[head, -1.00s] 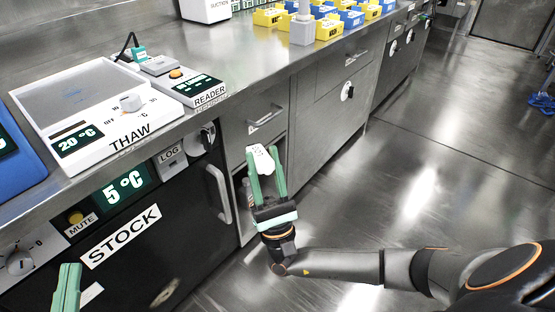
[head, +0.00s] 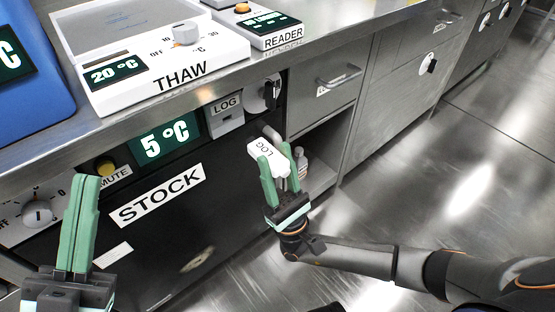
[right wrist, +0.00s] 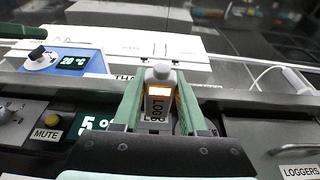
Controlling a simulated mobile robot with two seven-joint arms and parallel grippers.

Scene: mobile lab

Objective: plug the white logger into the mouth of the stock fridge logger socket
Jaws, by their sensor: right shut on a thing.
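The white logger (head: 262,149), marked LOG, is held between the green fingers of my right gripper (head: 276,162), which is shut on it. In the head view it is tilted, to the right of and below the stock fridge logger socket (head: 226,122), apart from it. The socket is a grey-white box under a LOG label on the black fridge front; its mouth is hard to make out. In the right wrist view the logger (right wrist: 159,100) stands between the fingers with a lit orange-white screen. My left gripper (head: 88,182) is shut and empty before the fridge's left part.
The bench edge with the THAW unit (head: 215,52) and READER (head: 275,28) overhangs the fridge front. A round switch (head: 262,93) and the fridge handle are right of the socket. An open shelf with a bottle (head: 301,160) lies behind my right gripper. The floor is clear.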

